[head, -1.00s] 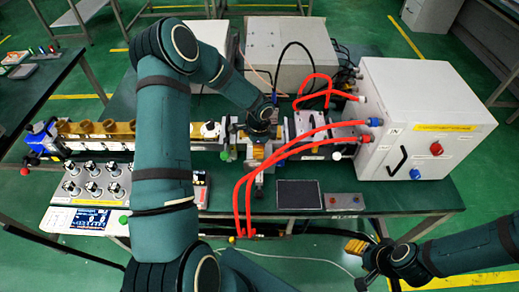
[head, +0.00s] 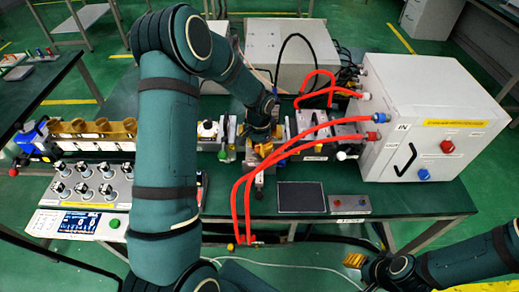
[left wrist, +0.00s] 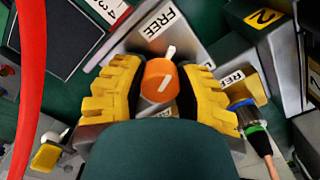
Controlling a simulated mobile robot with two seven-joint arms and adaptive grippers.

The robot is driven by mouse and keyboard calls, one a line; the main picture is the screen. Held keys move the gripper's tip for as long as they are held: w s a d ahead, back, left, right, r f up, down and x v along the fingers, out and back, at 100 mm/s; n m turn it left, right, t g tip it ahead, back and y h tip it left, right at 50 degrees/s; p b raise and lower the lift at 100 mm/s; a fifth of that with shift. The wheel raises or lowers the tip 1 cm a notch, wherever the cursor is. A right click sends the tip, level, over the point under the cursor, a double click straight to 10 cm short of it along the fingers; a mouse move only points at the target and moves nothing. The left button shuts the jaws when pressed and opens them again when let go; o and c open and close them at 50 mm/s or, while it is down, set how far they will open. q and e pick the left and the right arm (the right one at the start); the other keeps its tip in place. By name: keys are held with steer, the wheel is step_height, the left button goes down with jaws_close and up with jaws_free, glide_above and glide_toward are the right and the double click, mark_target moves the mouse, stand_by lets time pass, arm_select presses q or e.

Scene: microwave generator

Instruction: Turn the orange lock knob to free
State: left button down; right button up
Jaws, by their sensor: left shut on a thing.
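The orange lock knob (left wrist: 160,80) shows in the left wrist view as a round cap with a white pointer line. It sits between the two yellow ribbed fingers of my left gripper (left wrist: 158,90), which is shut on it. A white label reading FREE (left wrist: 160,19) is just above the knob in that view. In the head view my left gripper (head: 262,146) points down at the fixture in the middle of the bench, and its wrist hides the knob. My right gripper (head: 355,261) is low at the right, in front of the bench; its finger opening is unclear.
Red hoses (head: 300,147) run close beside my left gripper to a white box (head: 423,118) at the right. A yellow tag marked 2 (left wrist: 263,17) and a green-and-blue cable connector (left wrist: 246,116) are near the fingers. A black pad (head: 301,197) lies in front.

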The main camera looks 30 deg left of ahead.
mark_target(259, 145)
arm_select(q)
steer(key=shift+n, duration=0.5)
steer(key=c, duration=0.9)
jaws_free()
step_height(259, 145, up, 12)
